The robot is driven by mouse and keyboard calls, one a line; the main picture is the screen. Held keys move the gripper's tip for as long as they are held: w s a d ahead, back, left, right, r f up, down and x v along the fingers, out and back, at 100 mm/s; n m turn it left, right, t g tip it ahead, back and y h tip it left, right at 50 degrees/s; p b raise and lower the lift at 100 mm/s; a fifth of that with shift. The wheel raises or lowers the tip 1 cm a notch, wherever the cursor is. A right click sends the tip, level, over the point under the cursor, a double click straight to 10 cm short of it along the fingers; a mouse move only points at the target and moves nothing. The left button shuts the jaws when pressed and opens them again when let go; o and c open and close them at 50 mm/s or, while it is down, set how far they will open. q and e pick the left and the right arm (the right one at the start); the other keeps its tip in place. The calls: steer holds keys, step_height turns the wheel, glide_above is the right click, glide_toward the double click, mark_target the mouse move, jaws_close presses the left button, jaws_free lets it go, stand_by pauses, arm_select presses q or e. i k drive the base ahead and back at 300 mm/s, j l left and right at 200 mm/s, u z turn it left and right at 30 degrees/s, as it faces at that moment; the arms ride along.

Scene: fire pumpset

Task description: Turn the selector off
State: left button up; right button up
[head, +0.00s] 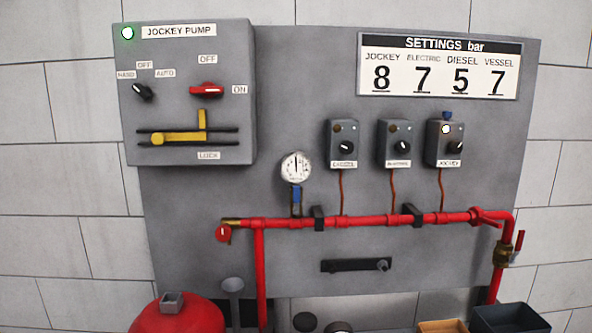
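The jockey pump panel (185,120) is a grey box at the upper left of the head view. Its small black selector knob (142,91) sits under the labels HAND, OFF and AUTO. The knob is tilted, with its upper-left end toward HAND, not upright toward OFF. A red handle (206,89) to its right lies level, its right end toward ON, with OFF above it. A green lamp (128,33) is lit at the panel's top left. Neither of my grippers is in view.
A yellow sliding lock bar (180,137) is below the knobs. Three small switch boxes, one of them labelled JOCKEY (445,144), a gauge (296,168) and red pipes (370,220) are to the right. A red tank (180,317) stands below. The space before the panel looks clear.

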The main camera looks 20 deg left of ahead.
mark_target(146, 92)
steer(key=u, duration=1.3)
steer(key=z, duration=0.65)
steer(key=i+j+z, duration=0.1)
steer(key=j+z, duration=1)
steer(key=j, duration=0.4)
steer(key=k+j+z, duration=0.15)
steer(key=j, duration=0.4)
steer(key=k+j, duration=0.1)
steer(key=j, duration=0.45)
steer(key=j+z, duration=0.1)
steer(key=j, duration=0.45)
steer(key=k, duration=0.05)
